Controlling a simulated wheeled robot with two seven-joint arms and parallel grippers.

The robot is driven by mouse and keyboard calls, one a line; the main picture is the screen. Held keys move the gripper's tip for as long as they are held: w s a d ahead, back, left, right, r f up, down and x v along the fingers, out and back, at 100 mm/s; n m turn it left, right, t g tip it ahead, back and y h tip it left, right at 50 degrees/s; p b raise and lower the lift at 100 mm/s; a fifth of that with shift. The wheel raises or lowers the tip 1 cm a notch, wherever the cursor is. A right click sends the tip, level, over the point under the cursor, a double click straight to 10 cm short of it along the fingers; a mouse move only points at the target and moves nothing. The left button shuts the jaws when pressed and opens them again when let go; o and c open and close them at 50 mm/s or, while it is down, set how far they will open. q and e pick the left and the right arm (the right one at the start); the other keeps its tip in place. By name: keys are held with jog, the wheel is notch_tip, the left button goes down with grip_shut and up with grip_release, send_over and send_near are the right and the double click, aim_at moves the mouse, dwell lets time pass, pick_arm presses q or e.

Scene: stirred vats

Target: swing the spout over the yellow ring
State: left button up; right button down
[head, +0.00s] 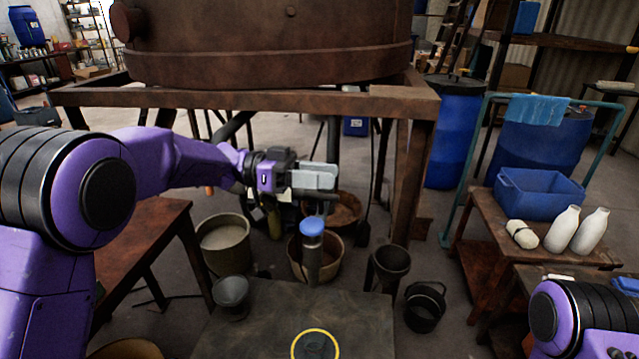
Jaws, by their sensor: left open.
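My left gripper (318,178) reaches in from the left at mid-height, in front of the vat stand, with its fingers pointing right. It is open. The yellow ring (315,344) lies on the dark plate (270,325) at the bottom middle, nearer to me than the upright piece. My right gripper is out of view; only part of that arm shows.
A large rusty vat (270,50) stands on a brown frame (420,105) above. Buckets (222,245) (425,305) stand around the plate. A brown table (140,235) is at left. A blue crate (540,194) and two white bottles (562,230) stand on a bench at right.

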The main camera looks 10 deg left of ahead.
pick_arm(q)
jog(key=s+d+r, duration=0.1)
jog(key=s+r, duration=0.1)
jog(key=s, duration=0.4)
jog(key=shift+s+r, duration=0.15)
jog(key=shift+r, duration=0.25)
